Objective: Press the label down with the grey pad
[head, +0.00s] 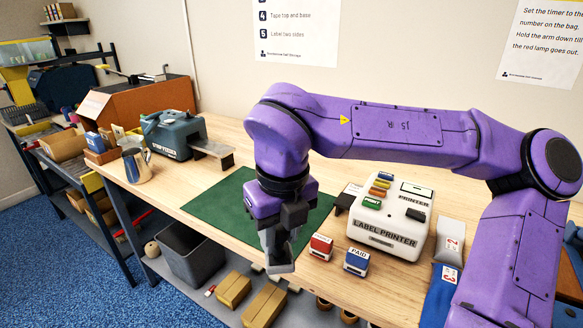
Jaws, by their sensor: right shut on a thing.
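My right gripper (278,252) points down over the front edge of the green mat (213,214). It is shut on a grey piece, which looks like the grey pad (281,267); the fingers hide much of it. I cannot make out the label in this view, and no carton shows on the bare part of the mat. My left gripper is out of view.
A tape machine (172,134), a metal jug (136,166) and an orange-brown box (135,104) stand at left. A grey bin (190,256) is below.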

